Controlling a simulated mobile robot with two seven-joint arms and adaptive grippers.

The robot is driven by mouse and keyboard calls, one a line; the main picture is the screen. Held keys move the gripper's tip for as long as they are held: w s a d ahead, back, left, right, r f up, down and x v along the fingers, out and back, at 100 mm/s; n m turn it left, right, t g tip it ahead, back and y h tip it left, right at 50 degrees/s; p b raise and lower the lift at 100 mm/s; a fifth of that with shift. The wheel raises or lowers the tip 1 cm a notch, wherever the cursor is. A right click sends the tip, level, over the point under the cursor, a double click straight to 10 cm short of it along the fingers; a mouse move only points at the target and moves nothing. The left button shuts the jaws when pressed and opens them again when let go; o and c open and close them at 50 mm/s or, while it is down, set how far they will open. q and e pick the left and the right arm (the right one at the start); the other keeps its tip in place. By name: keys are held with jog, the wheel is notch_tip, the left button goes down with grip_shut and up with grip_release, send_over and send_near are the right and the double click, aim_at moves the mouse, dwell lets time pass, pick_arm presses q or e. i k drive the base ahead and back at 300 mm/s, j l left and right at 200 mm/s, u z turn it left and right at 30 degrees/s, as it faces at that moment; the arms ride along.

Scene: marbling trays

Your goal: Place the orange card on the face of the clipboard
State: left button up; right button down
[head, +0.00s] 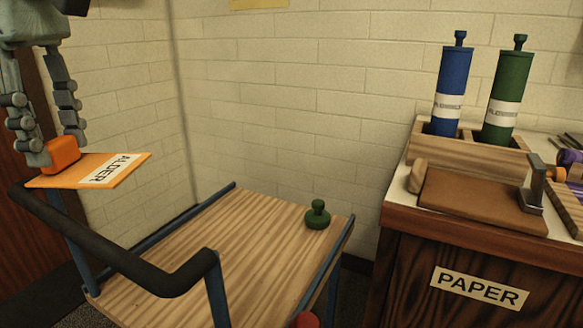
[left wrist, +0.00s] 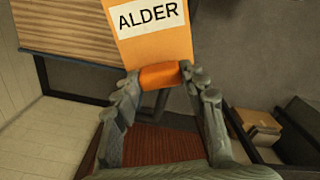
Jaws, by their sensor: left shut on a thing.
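The orange card (head: 66,177) has a white label reading ALDER and a thick orange grip block at one end. My left gripper (head: 60,150) is shut on that block and holds the card roughly flat, above the cart's black handle at the left. The left wrist view shows the card (left wrist: 157,42) extending away from the fingertips (left wrist: 160,78). A brown board (head: 480,202) with a metal clamp at its right end lies on the PAPER cabinet; it looks like the clipboard. Its face is bare and far to the right of the card. My right gripper is not in view.
A wooden-topped cart (head: 225,245) with a black handle (head: 130,262) stands between; a green knobbed object (head: 317,215) sits on it. Blue (head: 451,85) and green (head: 506,90) cylinders stand in a wooden rack behind the board. The PAPER cabinet (head: 420,270) stands at the right.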

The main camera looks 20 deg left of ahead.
aim_at(475, 192)
jog(key=l+u, duration=0.45)
jog(key=i+l+u, duration=0.1)
jog(key=l+u, duration=0.3)
jog(key=l+z, duration=0.1)
jog(key=z, duration=0.35)
jog(key=i+z, duration=0.1)
jog(key=z, duration=0.3)
jog(key=i+l+z, duration=0.1)
jog(key=z, duration=0.75)
jog(key=i, duration=0.05)
